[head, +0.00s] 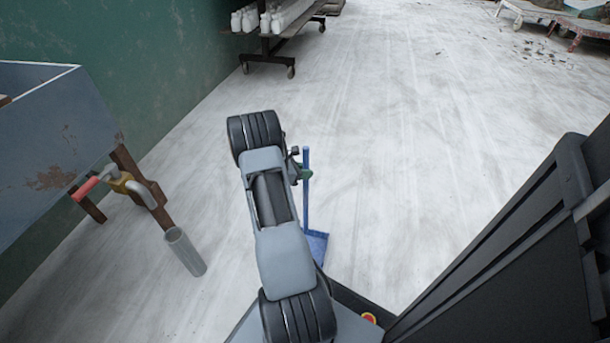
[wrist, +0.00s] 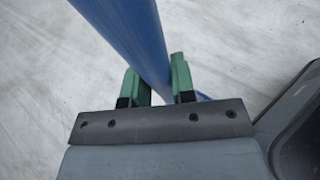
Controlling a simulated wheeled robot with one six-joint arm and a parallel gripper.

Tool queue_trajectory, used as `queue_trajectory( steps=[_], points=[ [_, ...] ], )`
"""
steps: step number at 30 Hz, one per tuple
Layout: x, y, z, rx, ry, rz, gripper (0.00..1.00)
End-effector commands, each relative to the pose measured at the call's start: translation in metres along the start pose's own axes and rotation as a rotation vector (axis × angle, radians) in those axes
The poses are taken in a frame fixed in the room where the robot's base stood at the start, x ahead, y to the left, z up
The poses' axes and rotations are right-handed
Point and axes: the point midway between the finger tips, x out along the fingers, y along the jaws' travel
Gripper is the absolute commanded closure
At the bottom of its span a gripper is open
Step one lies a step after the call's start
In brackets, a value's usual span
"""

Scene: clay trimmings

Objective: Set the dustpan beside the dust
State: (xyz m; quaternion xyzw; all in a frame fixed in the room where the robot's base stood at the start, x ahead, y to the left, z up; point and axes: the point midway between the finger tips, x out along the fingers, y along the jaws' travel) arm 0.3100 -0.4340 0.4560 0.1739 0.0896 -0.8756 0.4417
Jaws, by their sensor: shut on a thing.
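The blue dustpan (head: 317,246) has a long upright handle, and its pan is low near the floor in front of my base. Whether the pan touches the floor I cannot tell. My gripper (head: 304,174) is shut on the handle; my arm covers part of this view. In the wrist view, the green fingertips of my gripper (wrist: 158,82) stand on both sides of the blue handle (wrist: 138,38). Scattered dark bits, which look like the dust (head: 540,48), lie on the floor at the far upper right, well away from the dustpan.
A grey sink or trough (head: 50,150) on wooden legs stands at left, with a tap and a grey pipe (head: 185,252) below. A wheeled rack (head: 280,40) with white items is at the back. Low reddish-legged stands (head: 575,25) are at far right. The middle floor is clear.

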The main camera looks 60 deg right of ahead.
Motion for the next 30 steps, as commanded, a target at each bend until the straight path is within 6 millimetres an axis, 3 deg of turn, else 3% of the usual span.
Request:
queue_trajectory(
  steps=[12,13,20,30],
  points=[
    [0.0020,0.0008,-0.0040,0.002,-0.002,0.001,1.00],
    [0.0017,0.0007,-0.0034,0.003,-0.001,0.001,0.73],
    [0.0016,0.0006,-0.0032,0.002,-0.001,0.001,0.51],
    [-0.0030,0.0009,0.0008,0.002,-0.001,0.002,0.51]
  ],
)
